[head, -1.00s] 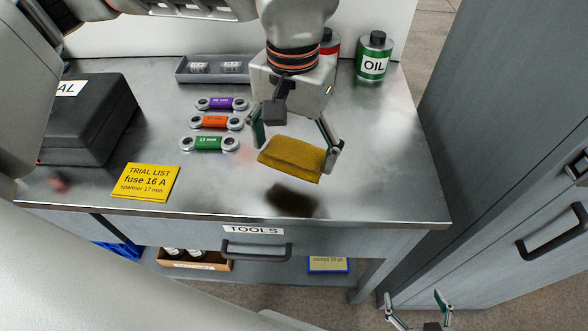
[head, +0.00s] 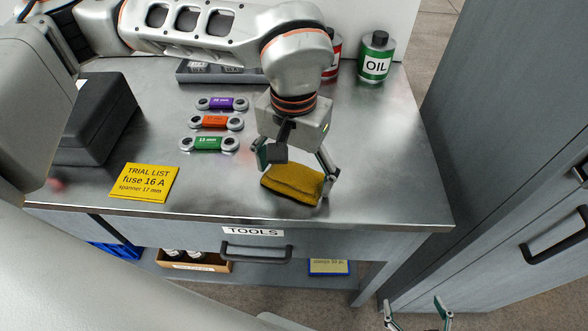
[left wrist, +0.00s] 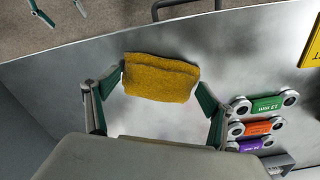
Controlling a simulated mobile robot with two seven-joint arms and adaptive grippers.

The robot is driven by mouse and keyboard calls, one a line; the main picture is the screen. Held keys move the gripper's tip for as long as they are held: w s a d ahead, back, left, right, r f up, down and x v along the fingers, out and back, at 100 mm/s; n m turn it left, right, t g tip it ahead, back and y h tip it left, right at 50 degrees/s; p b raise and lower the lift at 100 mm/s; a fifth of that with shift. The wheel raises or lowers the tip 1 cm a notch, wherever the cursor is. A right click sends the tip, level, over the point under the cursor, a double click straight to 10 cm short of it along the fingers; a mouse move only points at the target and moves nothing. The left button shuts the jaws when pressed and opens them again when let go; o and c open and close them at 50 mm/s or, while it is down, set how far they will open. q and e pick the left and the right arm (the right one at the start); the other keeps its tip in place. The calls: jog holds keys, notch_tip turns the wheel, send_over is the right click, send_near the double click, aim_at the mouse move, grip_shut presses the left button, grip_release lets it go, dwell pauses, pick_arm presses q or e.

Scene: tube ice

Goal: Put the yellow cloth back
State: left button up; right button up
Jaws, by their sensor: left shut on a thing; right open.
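The yellow cloth (head: 292,183) is a folded pad at the front right part of the metal bench top. My left gripper (head: 294,178) is shut on it, one finger at each end. In the left wrist view the cloth (left wrist: 161,78) sits between the green-padded fingertips of my left gripper (left wrist: 162,82). It is low over the bench top; I cannot tell whether it touches the surface. My right gripper (head: 418,312) is open and empty at the bottom edge of the head view, in front of the bench.
Purple, orange and green spanners (head: 211,144) lie left of the cloth. A yellow trial list card (head: 144,182) and a black case (head: 95,120) are further left. A green oil can (head: 375,58) and a red can stand behind. The bench top right of the cloth is clear.

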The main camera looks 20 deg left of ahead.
aim_at(294, 176)
pick_arm(q)
jog(key=o, duration=1)
jog(key=shift+o, duration=0.2)
jog(key=shift+r, duration=0.25)
notch_tip(294, 176, up, 12)
jog(key=p, duration=0.1)
jog(key=shift+f, duration=0.15)
